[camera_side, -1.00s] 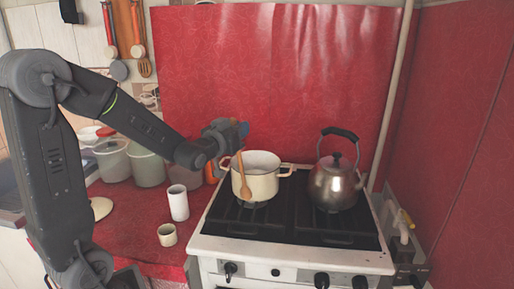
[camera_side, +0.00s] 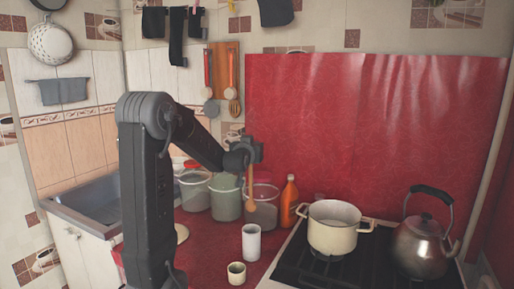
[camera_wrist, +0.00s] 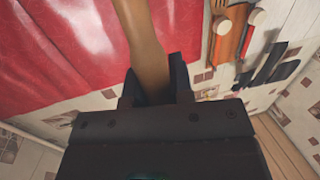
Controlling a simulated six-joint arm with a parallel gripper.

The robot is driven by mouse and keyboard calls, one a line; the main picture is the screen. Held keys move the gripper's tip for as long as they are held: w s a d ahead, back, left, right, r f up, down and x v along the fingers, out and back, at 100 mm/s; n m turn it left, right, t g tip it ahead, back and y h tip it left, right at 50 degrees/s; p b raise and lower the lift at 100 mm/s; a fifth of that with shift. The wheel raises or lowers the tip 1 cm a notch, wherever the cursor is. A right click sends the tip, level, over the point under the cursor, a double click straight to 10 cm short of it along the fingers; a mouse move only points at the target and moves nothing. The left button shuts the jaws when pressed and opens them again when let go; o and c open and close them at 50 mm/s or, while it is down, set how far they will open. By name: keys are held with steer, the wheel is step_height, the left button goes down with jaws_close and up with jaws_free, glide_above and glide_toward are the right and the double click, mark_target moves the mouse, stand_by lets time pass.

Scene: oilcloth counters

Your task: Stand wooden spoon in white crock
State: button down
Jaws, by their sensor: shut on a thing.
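My gripper (camera_side: 246,153) is shut on the wooden spoon (camera_side: 251,207). The spoon hangs nearly upright with its bowl end down. In the wrist view the spoon's handle (camera_wrist: 147,45) passes between the two fingers (camera_wrist: 155,85). The white crock (camera_side: 251,242) is a tall plain cylinder standing upright on the red counter, left of the stove. In the side view the spoon's bowl shows just above the crock's rim, apart from it. How far it is in depth from the crock I cannot tell. The crock is not visible in the wrist view.
A small cream cup (camera_side: 236,273) stands in front of the crock. Clear lidded jars (camera_side: 225,200) and an orange bottle (camera_side: 289,203) stand behind. On the stove are a cream pot (camera_side: 333,235) and a steel kettle (camera_side: 424,245). A sink (camera_side: 88,200) is at left.

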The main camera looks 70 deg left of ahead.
mark_target(250, 168)
steer(key=shift+f, duration=6.85)
steer(key=c, duration=0.9)
jaws_free()
steer(key=shift+d, duration=0.1)
steer(key=v, duration=0.5)
step_height(250, 168, up, 7)
steer(key=shift+f, duration=0.1)
